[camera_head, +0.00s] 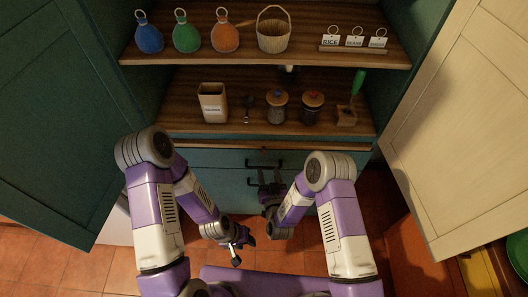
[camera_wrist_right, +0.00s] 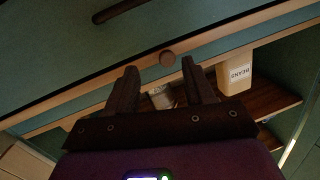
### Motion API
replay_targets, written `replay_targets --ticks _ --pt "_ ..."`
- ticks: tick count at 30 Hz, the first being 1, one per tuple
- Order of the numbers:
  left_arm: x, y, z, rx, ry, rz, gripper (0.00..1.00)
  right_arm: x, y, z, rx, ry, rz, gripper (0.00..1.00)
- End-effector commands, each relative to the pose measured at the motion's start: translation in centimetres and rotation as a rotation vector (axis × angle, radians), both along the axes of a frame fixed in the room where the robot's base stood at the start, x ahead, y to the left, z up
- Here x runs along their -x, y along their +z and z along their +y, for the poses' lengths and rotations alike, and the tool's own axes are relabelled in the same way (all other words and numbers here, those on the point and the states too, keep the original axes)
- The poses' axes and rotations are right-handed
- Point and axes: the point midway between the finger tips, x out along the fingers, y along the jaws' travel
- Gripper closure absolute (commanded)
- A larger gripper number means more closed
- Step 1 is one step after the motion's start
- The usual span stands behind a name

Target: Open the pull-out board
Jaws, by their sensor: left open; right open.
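The pull-out board (camera_head: 320,146) shows as a thin wooden edge under the lower shelf, above the teal drawers. It looks flush with the cabinet front. Its small round knob (camera_wrist_right: 167,58) shows in the right wrist view just beyond my fingertips, roughly between them; they look apart from it. My right gripper (camera_head: 268,172) is open and empty in front of the drawers, a little below the board; its two fingers also show in the right wrist view (camera_wrist_right: 160,68). My left gripper (camera_head: 240,246) is open and empty, low over the floor.
Dark drawer handles (camera_head: 250,182) lie close behind my right gripper. The lower shelf (camera_head: 185,118) holds a canister (camera_head: 212,102), two jars and a green-handled tool. Cabinet doors stand open at left (camera_head: 60,120) and right (camera_head: 450,110).

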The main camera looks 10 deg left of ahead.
Motion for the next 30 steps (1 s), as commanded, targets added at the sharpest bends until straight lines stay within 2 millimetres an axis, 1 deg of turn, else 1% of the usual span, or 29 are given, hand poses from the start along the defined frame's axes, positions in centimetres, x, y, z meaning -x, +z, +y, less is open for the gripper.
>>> replay_targets --ticks 1,5,8,15,18,23,30 --pt "0.0 0.3 0.0 0.000 0.000 0.000 0.57 0.0 0.7 0.4 -0.003 -0.001 -0.035 0.47" --pt "0.0 0.3 0.0 0.000 0.000 0.000 0.57 -0.4 1.4 0.8 -0.006 -0.007 -0.077 0.47" --pt "0.0 0.1 0.0 0.000 0.000 0.000 0.57 -1.5 1.4 1.0 -0.007 -0.008 -0.080 0.47" --pt "0.0 -0.2 0.0 0.000 0.000 0.000 0.57 -5.3 1.4 2.0 -0.008 -0.008 -0.078 0.47" --pt "0.0 -0.2 0.0 0.000 0.000 0.000 0.57 -6.4 1.4 2.3 -0.008 -0.008 -0.078 0.47" --pt "0.0 -0.3 0.0 0.000 0.000 0.000 0.57 -7.3 1.3 2.5 -0.007 -0.008 -0.075 0.47" --pt "0.0 -0.3 0.0 0.000 0.000 0.000 0.57 -7.3 1.3 2.5 -0.007 -0.006 -0.074 0.47"
